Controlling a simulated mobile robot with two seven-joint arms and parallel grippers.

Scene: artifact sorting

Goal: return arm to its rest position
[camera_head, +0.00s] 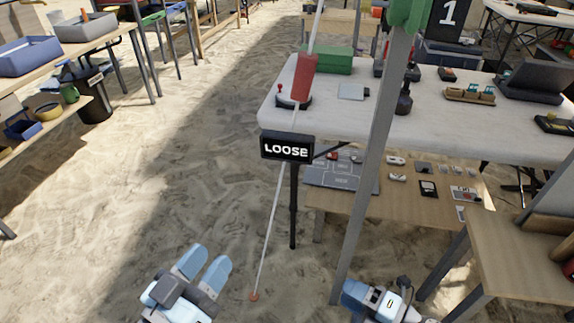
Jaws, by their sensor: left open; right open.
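My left gripper (204,264) is at the bottom left of centre, over the sandy floor. Its two pale blue fingers stand apart with nothing between them. My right gripper (378,296) is at the bottom right of centre, beside the foot of a grey metal pole. Its fingers are partly cut off and hard to make out, and I see nothing held in it. Both grippers are low in the view, apart from the tables.
A white table (345,118) holds a green box (327,61) and tools. A black LOOSE sign (287,147) hangs at its front. The grey pole (372,160) rises near my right gripper. A wooden table (525,255) stands at right. Sand (150,190) lies open at left.

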